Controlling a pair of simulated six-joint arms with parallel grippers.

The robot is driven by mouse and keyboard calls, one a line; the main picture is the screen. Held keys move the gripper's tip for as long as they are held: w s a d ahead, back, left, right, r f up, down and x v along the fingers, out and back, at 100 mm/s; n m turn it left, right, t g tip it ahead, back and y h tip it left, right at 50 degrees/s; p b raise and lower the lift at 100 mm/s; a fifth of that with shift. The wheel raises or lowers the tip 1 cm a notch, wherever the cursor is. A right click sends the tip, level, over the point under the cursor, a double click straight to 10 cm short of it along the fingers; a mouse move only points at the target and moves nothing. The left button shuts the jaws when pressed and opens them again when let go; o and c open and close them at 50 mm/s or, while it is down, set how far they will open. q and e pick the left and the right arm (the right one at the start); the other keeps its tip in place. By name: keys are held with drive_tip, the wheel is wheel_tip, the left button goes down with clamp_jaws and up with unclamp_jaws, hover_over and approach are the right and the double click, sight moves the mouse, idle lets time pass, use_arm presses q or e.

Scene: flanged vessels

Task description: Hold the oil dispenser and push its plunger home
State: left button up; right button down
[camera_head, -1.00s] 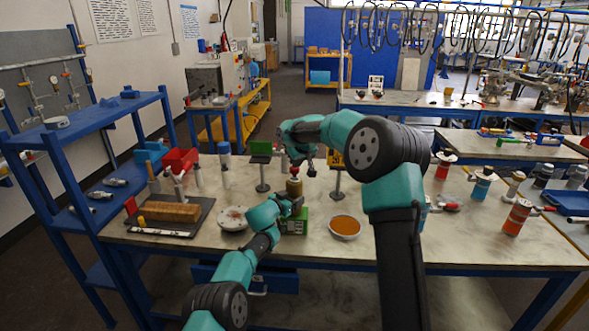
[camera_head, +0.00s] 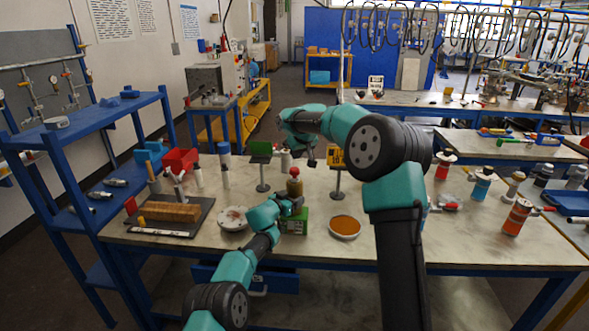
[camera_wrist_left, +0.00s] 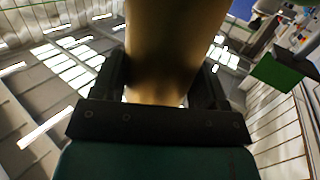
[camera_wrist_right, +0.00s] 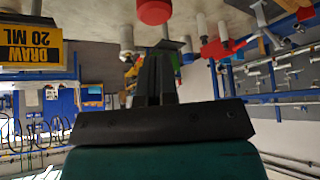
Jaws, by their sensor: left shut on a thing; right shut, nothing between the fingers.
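The oil dispenser (camera_head: 294,187) is a gold cylinder with a red plunger knob (camera_head: 295,171) on top, standing upright at mid-table. My left gripper (camera_head: 293,201) is shut around its body; the gold body (camera_wrist_left: 165,45) fills the space between the fingers in the left wrist view. My right gripper (camera_head: 311,161) is shut and empty, behind and slightly right of the knob in the head view. In the right wrist view, its closed fingers (camera_wrist_right: 156,78) appear apart from the red knob (camera_wrist_right: 154,11). How far the plunger is in is hard to tell.
A green box (camera_head: 294,222) and a bowl of orange-brown liquid (camera_head: 345,227) are near the front. A white dish (camera_head: 233,218) lies left. A yellow sign (camera_head: 336,157) and a green sign (camera_head: 260,150) stand on posts close by.

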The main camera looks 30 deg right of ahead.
drive_tip(key=v, duration=1.2)
idle(1.1)
use_arm(q)
drive_tip(key=o, duration=0.9)
drive_tip(key=shift+a, duration=0.25)
drive_tip(key=v, duration=1.1)
drive_tip(key=shift+s+a, duration=0.15)
drive_tip(key=shift+a, duration=0.1)
